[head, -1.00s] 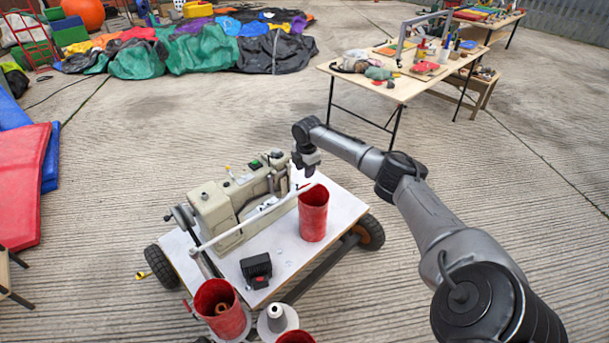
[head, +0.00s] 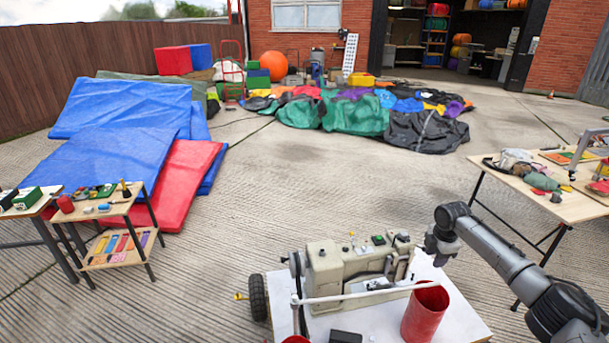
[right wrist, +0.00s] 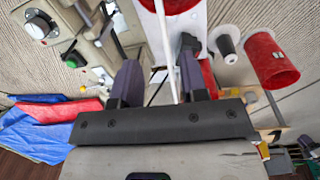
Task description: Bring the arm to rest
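My right arm (head: 505,262) comes in from the right in the head view. Its dark gripper (head: 440,247) hangs over the cart's right end, above the red cylinder (head: 425,312) and beside the sewing machine (head: 355,270). In the right wrist view the two fingers of the right gripper (right wrist: 158,78) stand apart. A thin white rod (right wrist: 166,60) shows between them; I cannot tell whether it lies below them. Nothing is seen gripped. My left gripper is in neither current view.
The white-topped cart (head: 380,322) carries the machine. A wooden table (head: 580,205) with tools stands right, behind my arm. A small workbench (head: 135,205) is at left. Blue mats (head: 120,110), a red mat (head: 188,180) and deflated castle fabric (head: 355,115) lie behind. Concrete between is clear.

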